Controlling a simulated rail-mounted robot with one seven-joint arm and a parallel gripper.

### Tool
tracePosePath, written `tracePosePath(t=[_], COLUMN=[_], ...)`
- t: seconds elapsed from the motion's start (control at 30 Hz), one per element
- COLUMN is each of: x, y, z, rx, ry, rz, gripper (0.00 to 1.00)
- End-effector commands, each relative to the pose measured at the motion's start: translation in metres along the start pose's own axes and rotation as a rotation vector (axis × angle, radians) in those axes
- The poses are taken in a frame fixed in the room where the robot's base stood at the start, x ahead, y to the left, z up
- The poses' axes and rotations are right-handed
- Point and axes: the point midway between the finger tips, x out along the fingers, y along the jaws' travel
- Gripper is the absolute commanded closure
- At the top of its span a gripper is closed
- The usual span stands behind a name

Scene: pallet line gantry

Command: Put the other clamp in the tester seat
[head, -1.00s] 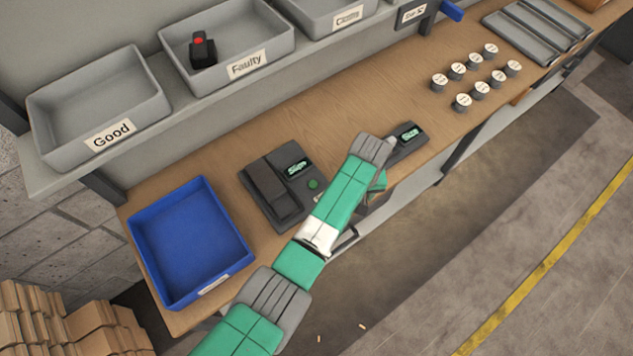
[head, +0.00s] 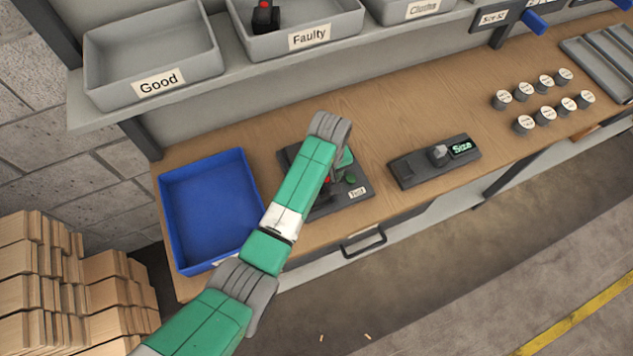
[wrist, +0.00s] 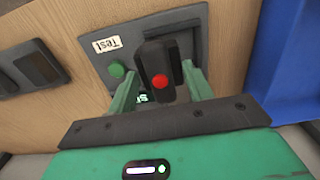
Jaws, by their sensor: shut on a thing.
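My gripper (wrist: 162,88) is shut on a black clamp (wrist: 153,52) with a red dot, which sits between its green fingers in the wrist view. In the head view only a bit of this clamp shows beside my arm, over the dark tester (head: 360,190). The tester also shows behind the clamp in the wrist view (wrist: 190,30), with its "Test" label and green button. My arm and the clamp hide the seat, so I cannot tell whether the clamp touches it. Another black clamp (head: 265,18) with a red top stands in the Faulty tray (head: 345,30).
An empty blue bin (head: 250,170) is left of the tester. The Size device (head: 410,170), with a grey piece on it, is to the right. Several labelled grey cylinders (head: 524,124) stand farther right. The Good tray (head: 100,95) on the shelf is empty.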

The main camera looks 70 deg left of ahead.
Motion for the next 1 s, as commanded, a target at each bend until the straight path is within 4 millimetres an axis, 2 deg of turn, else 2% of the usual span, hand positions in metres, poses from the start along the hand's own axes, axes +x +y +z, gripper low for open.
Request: tracePosePath(t=[0.1, 0.27, 0.37, 0.4, 0.5, 0.57, 0.87, 0.9, 1.0], x=[0.001, 0.001, 0.002, 0.008, 0.031, 0.038, 0.04, 0.041, 0.04], y=[-0.012, -0.015, -0.026, -0.028, -0.027, -0.027, -0.026, -0.026, -0.026], z=[-0.003, -0.004, -0.006, -0.006, -0.006, -0.006, -0.006, -0.005, -0.005], rx=[0.001, 0.002, 0.0, 0.001, 0.002, 0.002, 0.002, 0.002, 0.002], ry=[0.001, 0.001, 0.0, 0.0, 0.0, 0.0, 0.001, 0.001, 0.001], rz=[0.0, 0.0, 0.0, -0.001, -0.002, -0.001, 0.001, 0.0, 0.0], gripper=[0.83, 0.83, 0.83, 0.83, 0.83, 0.83, 0.83, 0.47, 0.28])
